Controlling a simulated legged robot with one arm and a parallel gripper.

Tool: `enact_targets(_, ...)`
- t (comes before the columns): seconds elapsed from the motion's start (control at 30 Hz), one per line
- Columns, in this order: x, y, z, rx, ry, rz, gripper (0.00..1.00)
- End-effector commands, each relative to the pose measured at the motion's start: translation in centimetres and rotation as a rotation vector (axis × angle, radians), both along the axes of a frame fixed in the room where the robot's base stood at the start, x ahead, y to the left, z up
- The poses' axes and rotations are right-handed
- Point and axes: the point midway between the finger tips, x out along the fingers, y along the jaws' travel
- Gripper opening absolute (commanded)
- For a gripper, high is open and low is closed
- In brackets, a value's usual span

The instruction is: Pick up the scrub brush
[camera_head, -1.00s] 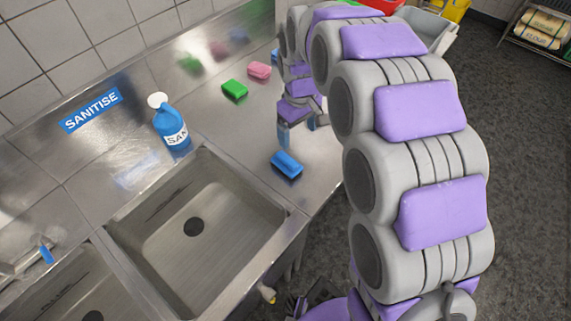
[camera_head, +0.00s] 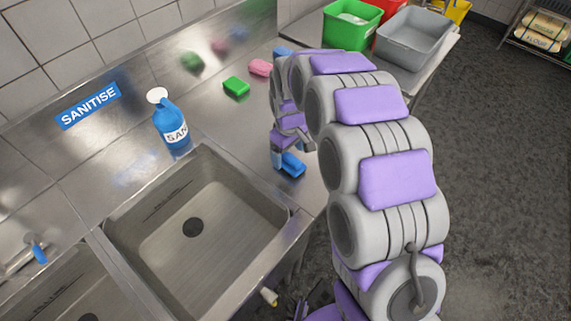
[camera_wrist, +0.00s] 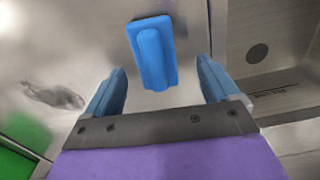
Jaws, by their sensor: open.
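A blue scrub brush (camera_head: 293,166) lies on the steel counter just right of the sink basin. In the wrist view the brush (camera_wrist: 152,50) is a narrow raised blue grip on a darker base, lying slightly tilted. My gripper (camera_head: 286,160) is over the brush in the head view and partly hides it. In the wrist view my gripper (camera_wrist: 160,66) is open, its two blue fingers apart and empty. The brush lies beyond the fingertips, between their lines, a little nearer the left finger. Whether the fingers touch the counter cannot be told.
The sink basin (camera_head: 195,222) is left of the brush. A blue sanitiser bottle (camera_head: 170,122) stands behind it. Green (camera_head: 236,86) and pink (camera_head: 260,67) blocks, and another blue one (camera_head: 283,52), lie farther back. Green (camera_head: 350,28) and grey (camera_head: 412,38) tubs stand beyond my arm.

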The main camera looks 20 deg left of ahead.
Motion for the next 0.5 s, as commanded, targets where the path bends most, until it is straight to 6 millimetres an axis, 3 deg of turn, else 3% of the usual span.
enact_targets(0.23, 0.0, -0.4, -1.7, 0.0, 0.004, -0.002, 0.88)
enact_targets(0.5, 0.1, 0.1, -5.8, -0.006, 0.004, -0.001, 0.88)
